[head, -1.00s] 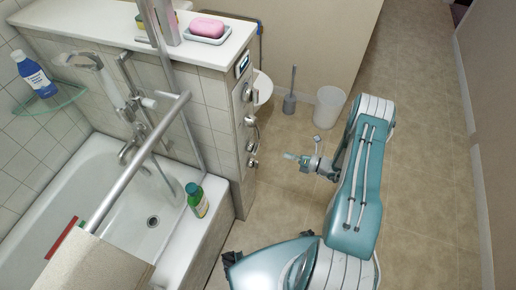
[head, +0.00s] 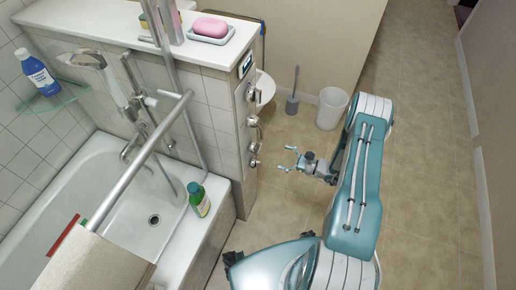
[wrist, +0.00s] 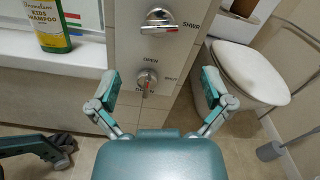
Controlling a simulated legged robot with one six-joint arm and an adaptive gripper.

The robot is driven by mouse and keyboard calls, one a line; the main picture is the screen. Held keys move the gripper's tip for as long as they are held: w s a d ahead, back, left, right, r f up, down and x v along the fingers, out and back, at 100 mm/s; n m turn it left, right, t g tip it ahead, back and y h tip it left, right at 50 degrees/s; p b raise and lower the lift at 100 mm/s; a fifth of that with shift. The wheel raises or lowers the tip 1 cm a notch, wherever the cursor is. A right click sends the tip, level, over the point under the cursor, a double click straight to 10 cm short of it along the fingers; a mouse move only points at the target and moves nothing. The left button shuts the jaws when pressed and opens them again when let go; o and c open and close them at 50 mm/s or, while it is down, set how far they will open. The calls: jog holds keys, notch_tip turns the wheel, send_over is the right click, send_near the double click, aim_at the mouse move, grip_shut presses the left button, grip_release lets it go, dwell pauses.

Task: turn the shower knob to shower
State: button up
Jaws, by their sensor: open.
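The shower knob (wrist: 158,20), a round metal knob with a red-marked lever, is on the tiled panel at the top of the wrist view.
The bathtub (head: 130,225) lies left of the panel, with a green shampoo bottle (head: 198,199) on its rim. A toilet (wrist: 240,72), brush (head: 293,95) and white bin (head: 332,108) stand beyond the panel. A metal rail (head: 140,160) crosses above the tub. Floor around my arm is clear.

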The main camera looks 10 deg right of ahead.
aim_at(258, 148)
jog(key=x, duration=1)
jog(key=c, duration=1)
